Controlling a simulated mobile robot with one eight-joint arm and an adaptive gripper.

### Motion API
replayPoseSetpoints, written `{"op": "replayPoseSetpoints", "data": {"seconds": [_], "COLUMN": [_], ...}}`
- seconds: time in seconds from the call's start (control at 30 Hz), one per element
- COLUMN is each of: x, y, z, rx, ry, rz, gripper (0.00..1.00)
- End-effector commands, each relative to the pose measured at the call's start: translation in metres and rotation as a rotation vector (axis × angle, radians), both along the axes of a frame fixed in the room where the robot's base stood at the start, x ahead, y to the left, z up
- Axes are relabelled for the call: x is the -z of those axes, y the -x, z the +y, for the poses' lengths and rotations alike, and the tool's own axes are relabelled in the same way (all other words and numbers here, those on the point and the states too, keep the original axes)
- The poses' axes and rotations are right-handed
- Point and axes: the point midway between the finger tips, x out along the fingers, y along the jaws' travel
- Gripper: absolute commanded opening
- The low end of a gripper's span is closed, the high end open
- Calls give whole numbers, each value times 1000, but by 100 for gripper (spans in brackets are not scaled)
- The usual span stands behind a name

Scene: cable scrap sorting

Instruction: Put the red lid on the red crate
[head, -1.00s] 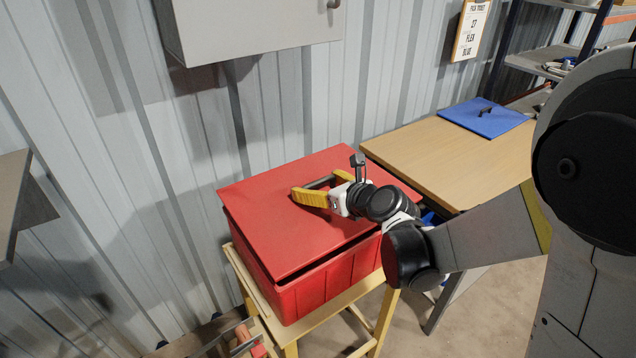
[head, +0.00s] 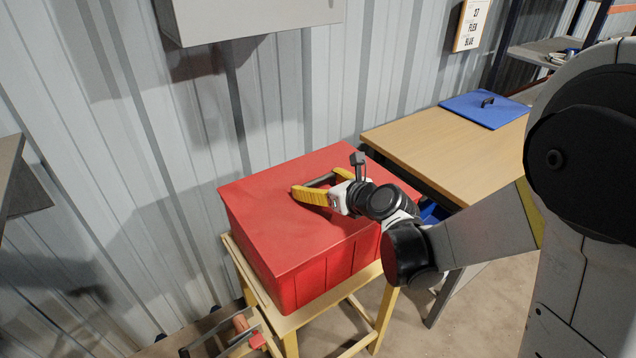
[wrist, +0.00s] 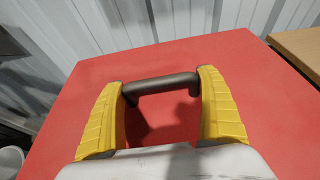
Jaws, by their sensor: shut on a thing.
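The red lid (head: 285,215) lies over the top of the red crate (head: 318,284), its edges lined up with the crate's walls and no gap showing at the near side. The crate stands on a yellow wooden stand (head: 283,325). My gripper (head: 322,187) is at the lid's dark handle, its yellow fingers shut on it. In the wrist view the fingers (wrist: 165,100) hold both ends of the dark bar handle (wrist: 160,83), with the red lid (wrist: 215,62) filling most of the view below. The crate's inside is hidden.
A wooden table (head: 440,150) stands to the right with a blue lid (head: 485,109) on it. A grey cabinet (head: 250,18) hangs on the corrugated wall above the crate. A shelf unit (head: 540,50) is at the far right.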

Motion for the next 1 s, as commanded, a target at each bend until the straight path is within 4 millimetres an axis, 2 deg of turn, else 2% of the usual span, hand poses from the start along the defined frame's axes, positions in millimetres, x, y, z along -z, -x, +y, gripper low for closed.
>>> {"op": "replayPoseSetpoints", "data": {"seconds": [0.4,0.43,0.47,0.77,0.87,1.0], "x": [0,0,0,-1,-5,-16], "y": [1,1,1,3,12,34], "z": [-1,-1,-1,-2,-9,-24], "rx": [0,0,0,0,1,4], "ry": [-1,-1,-1,0,0,-1], "rz": [-1,-1,-1,0,1,0], "gripper": [45,92,100,100,100,100]}}
